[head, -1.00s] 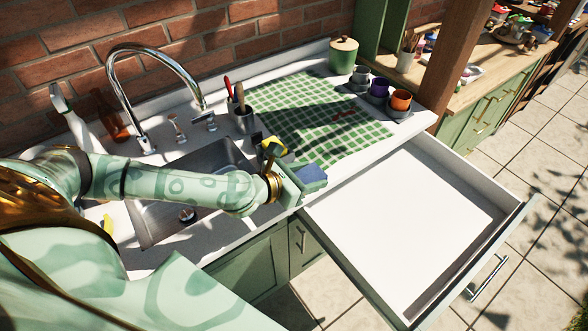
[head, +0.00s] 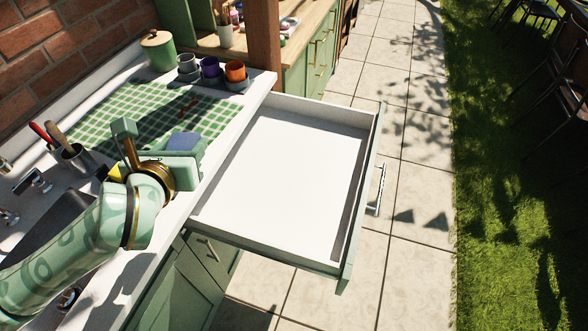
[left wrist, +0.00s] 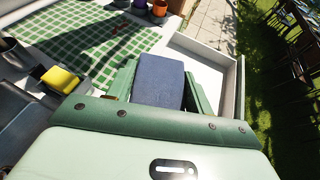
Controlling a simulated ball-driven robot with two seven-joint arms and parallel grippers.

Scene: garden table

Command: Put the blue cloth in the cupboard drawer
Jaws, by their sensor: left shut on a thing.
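The blue cloth (head: 186,142) is a folded dark-blue block held at my left gripper (head: 180,152). In the left wrist view the cloth (left wrist: 158,80) sits between the two green fingers, and the gripper (left wrist: 158,92) is shut on it. The cupboard drawer (head: 362,170) is pulled wide open, white inside and empty. The gripper and cloth are over the counter edge, just left of the drawer in the head view. In the left wrist view the drawer (left wrist: 238,95) shows beyond the cloth to the right. My right gripper is not in view.
A green checked cloth (head: 130,108) lies on the counter behind the gripper. Several cups, including an orange one (head: 235,71), stand at the counter's far end near a green canister (head: 158,50). A utensil pot (head: 78,160) stands near the sink. A yellow sponge (left wrist: 60,80) is close by.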

